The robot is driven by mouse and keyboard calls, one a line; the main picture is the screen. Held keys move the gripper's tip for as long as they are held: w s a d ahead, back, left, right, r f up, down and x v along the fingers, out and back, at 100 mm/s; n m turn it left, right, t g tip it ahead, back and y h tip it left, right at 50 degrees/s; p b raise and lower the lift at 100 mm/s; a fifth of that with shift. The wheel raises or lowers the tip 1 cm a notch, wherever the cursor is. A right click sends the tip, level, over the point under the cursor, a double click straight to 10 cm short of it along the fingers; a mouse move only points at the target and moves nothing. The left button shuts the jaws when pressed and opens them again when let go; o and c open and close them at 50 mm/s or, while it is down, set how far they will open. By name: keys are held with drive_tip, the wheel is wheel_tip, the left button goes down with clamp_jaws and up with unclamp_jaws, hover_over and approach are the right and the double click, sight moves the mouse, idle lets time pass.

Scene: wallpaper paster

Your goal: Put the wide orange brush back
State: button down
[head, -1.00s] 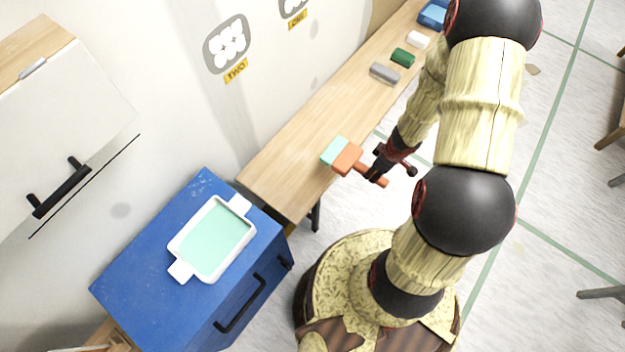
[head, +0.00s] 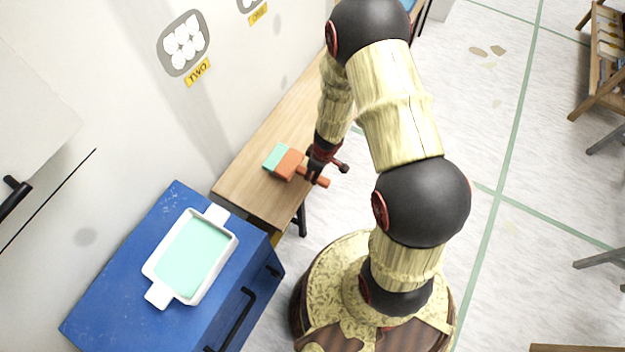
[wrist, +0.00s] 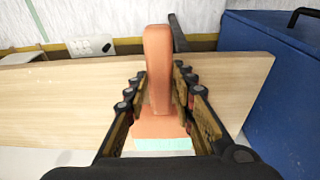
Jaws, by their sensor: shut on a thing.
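The wide orange brush (head: 289,164) has an orange handle and body and a mint-green bristle end. My gripper (head: 314,170) is shut on its handle, and in the head view the bristle end points left, over the near end of the wooden table. In the wrist view the brush (wrist: 158,75) stands between the fingers of my gripper (wrist: 160,92), with the mint-green edge at the bottom. I cannot tell whether the brush touches the table.
The wooden table (head: 242,188) runs along the wall. A blue cabinet (head: 105,290) stands beside its near end and carries a white tray (head: 222,216) with mint-green content. Wall panels are marked ONE and TWO. Open floor (head: 470,130) lies to the right.

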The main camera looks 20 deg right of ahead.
drive_tip(key=shift+w+a+f+b, duration=0.1)
drive_tip(key=shift+a+f+b, duration=0.1)
drive_tip(key=shift+f+b, duration=0.7)
drive_tip(key=shift+w+a+f+b, duration=0.15)
drive_tip(key=shift+f+b, duration=0.45)
drive_tip(key=shift+f, duration=0.45)
drive_tip(key=c, duration=1.5)
unclamp_jaws()
drive_tip(key=shift+s+f, duration=0.1)
